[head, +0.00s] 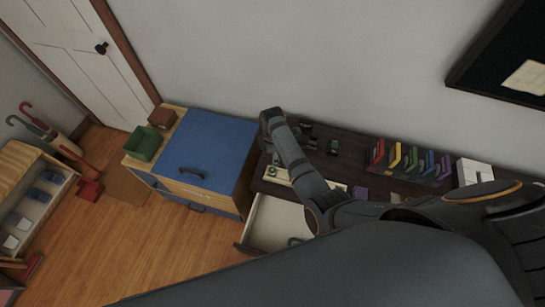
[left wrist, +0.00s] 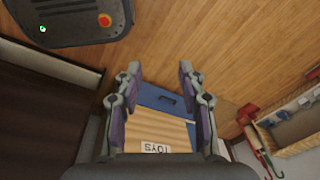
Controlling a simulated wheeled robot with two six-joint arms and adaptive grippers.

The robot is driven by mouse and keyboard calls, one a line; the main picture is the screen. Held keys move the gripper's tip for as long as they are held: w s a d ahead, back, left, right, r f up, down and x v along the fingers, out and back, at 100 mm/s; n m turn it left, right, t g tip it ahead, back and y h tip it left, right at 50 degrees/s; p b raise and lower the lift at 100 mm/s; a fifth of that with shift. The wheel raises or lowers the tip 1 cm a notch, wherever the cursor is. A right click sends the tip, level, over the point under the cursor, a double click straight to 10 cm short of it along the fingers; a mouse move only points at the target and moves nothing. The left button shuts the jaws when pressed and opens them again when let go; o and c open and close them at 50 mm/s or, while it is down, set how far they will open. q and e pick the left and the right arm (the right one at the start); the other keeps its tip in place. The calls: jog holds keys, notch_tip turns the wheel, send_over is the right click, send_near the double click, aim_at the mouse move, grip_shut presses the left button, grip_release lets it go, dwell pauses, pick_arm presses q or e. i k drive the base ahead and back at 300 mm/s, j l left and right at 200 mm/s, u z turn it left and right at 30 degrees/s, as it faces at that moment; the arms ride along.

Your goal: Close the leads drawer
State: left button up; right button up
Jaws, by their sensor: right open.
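An open drawer (head: 277,224) with a pale interior juts from the front of the dark desk (head: 348,170); its label is not readable. My left gripper (left wrist: 157,76) is open and empty in the left wrist view and does not show in the head view.
A blue-lidded chest (head: 210,150) stands left of the drawer; its TOYS label (left wrist: 156,147) shows in the left wrist view. A green bin (head: 145,143) sits beside it. Coloured folders (head: 410,160) stand on the desk. Wooden floor (head: 165,250) is free at left.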

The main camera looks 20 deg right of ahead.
aim_at(271, 221)
jog(key=k, duration=1.5)
